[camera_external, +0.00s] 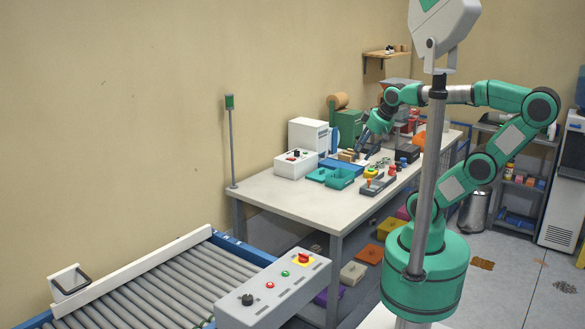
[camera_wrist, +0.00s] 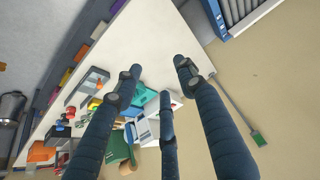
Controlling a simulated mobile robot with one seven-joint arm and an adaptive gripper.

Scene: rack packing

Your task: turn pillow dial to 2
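A light grey control box (camera_external: 290,168) on the long table carries a black knob (camera_external: 297,153) and a small red part. I cannot tell for sure whether that knob is the pillow dial, and no scale or number is readable. My gripper (camera_external: 361,154) is over the table, to the right of the box and apart from it. In the wrist view my gripper (camera_wrist: 158,80) has its three dark fingers spread, with nothing held. The box shows partly behind a finger there, with its knob not clear.
A white machine (camera_external: 308,135) stands behind the box. Teal trays (camera_external: 341,179) and a grey tray (camera_external: 378,185) lie on the table (camera_external: 285,201) near my gripper. A roller conveyor (camera_external: 150,297) with another knobbed panel (camera_external: 270,296) is in front. The table's near left end is clear.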

